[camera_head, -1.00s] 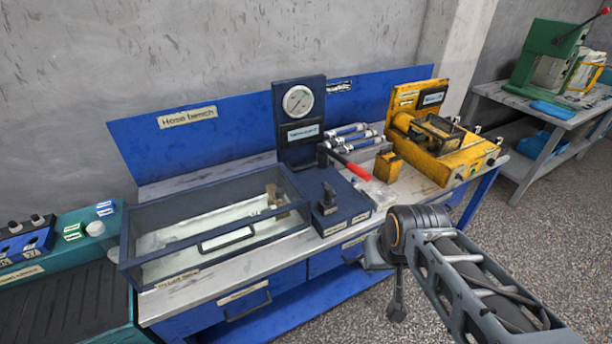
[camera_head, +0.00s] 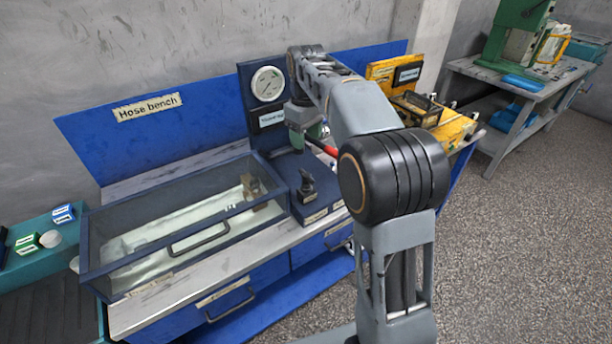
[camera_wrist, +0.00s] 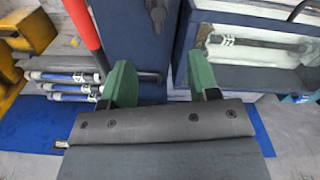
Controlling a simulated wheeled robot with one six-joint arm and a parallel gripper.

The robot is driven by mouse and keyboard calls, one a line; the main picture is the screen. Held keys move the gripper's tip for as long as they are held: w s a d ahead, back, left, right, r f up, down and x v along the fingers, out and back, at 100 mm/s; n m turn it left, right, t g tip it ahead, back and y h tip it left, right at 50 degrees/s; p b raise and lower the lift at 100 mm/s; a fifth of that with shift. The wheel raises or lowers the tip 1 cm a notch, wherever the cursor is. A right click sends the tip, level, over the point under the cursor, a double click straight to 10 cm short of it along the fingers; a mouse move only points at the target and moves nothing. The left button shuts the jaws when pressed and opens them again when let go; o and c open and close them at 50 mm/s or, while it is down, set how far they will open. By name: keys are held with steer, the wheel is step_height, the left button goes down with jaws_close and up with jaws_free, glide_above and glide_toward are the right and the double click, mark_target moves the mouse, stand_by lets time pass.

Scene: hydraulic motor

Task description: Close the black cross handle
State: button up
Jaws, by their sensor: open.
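The black cross handle (camera_head: 307,184) stands on the dark blue pump unit (camera_head: 322,200), to the right of the glass-topped tank. In the wrist view a small dark part at the top edge, probably this handle (camera_wrist: 156,14), is cut off by the frame. My gripper (camera_head: 303,138) hangs over the back of the unit, behind and above the handle, below the gauge. In the wrist view my gripper (camera_wrist: 160,78) shows two green fingers spread apart with nothing between them. The handle is beyond the fingertips and apart from them.
The gauge panel (camera_head: 251,110) rises close behind my gripper. A red lever (camera_wrist: 82,22) and several silver-blue cylinders (camera_wrist: 65,87) lie beside it. The glass-topped tank (camera_head: 180,225) is on the left. A yellow machine (camera_head: 450,128) is on the right, partly hidden by my arm.

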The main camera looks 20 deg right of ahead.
mark_target(306, 174)
steer(key=f, duration=0.7)
steer(key=f+b, duration=0.1)
steer(key=f, duration=0.5)
steer(key=shift+w+f, duration=0.2)
steer(key=shift+f, duration=0.15)
steer(key=c, duration=0.9)
